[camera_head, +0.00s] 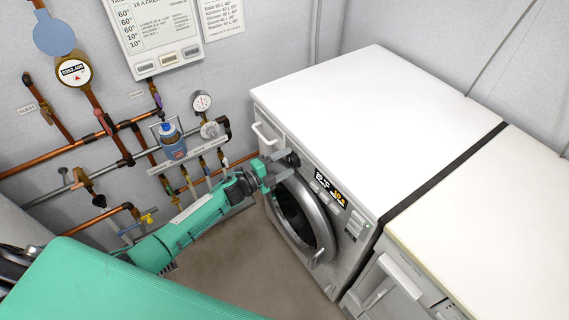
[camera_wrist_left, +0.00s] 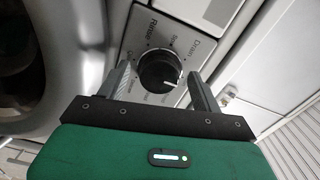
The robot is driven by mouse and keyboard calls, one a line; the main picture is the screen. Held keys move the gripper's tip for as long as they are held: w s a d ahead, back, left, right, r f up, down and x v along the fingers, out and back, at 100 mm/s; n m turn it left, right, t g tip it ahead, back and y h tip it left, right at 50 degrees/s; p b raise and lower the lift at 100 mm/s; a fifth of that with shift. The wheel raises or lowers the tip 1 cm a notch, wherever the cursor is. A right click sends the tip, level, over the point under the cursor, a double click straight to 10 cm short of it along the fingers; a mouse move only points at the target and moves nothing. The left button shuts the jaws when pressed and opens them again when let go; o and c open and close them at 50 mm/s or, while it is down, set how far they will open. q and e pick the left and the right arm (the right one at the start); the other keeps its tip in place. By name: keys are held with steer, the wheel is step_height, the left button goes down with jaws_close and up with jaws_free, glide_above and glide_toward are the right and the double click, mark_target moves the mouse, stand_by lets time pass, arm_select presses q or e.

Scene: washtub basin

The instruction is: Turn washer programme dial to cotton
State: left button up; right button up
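The washer (camera_head: 335,110) is a white front-loader with a round door (camera_head: 303,215) and a lit display (camera_head: 330,190). Its black programme dial (camera_wrist_left: 160,70) fills the middle of the left wrist view. The dial's white mark points to the lower right in that view. "Rinse" and "Drain" are readable around it; other labels are partly hidden by the fingers or too small. My left gripper (camera_head: 282,170) is at the washer's front panel. In the left wrist view its open fingers (camera_wrist_left: 158,76) stand either side of the dial, with small gaps. My right gripper is out of view.
A second white appliance (camera_head: 490,220) stands to the right of the washer across a dark gap. Copper pipes, valves and gauges (camera_head: 202,103) line the left wall behind my arm. A programme chart (camera_head: 155,30) hangs above. Bare floor (camera_head: 240,265) lies before the washer.

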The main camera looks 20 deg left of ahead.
arm_select(q)
steer(key=shift+s, duration=0.1)
steer(key=shift+s+a+f, duration=0.1)
steer(key=shift+s+a, duration=0.15)
steer(key=shift+s, duration=0.05)
steer(key=b+v, duration=0.1)
steer(key=v, duration=1.2)
steer(key=shift+b, duration=0.4)
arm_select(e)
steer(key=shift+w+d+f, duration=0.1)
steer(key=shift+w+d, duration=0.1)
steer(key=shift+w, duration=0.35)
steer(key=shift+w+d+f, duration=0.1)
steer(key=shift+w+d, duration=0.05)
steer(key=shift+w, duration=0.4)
arm_select(q)
steer(key=shift+w, duration=0.1)
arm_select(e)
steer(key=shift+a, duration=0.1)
